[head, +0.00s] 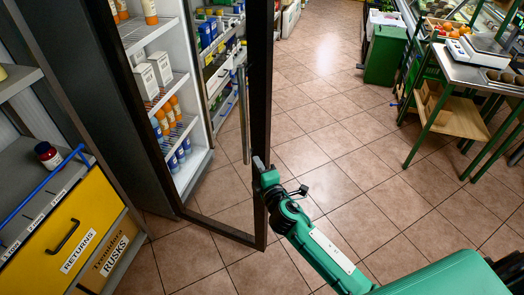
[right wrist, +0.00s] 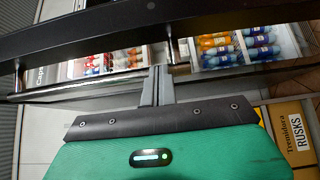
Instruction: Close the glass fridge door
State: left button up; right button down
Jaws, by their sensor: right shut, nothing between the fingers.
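The glass fridge door (head: 260,90) stands open, its dark frame swung out from the fridge (head: 196,165) into the aisle. Shelves of bottles and cartons show through and behind the glass. A grey vertical handle (head: 243,115) shows near the door's free edge. My right gripper (head: 261,164) is shut and empty, with its tips at the free edge of the door frame. In the right wrist view, the shut fingers (right wrist: 157,86) point at the dark door frame (right wrist: 120,32); whether they touch it I cannot tell. My left gripper is not in view.
A shelf unit with a yellow returns drawer (head: 75,235), a rusks box (head: 112,250) and a blue rail stands at the left. A green bin (head: 385,55) and a metal table (head: 480,75) stand at the right. The tiled floor (head: 320,125) between is clear.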

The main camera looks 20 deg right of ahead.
aim_at(258, 145)
jog(key=w, duration=0.1)
jog(key=w+d, duration=0.1)
jog(key=w+p, duration=0.1)
jog(key=shift+w+d+r, duration=0.1)
jog(key=shift+w+d, duration=0.1)
jog(key=shift+d, duration=0.2)
jog(key=shift+w+d, duration=0.35)
jog(key=shift+w, duration=0.05)
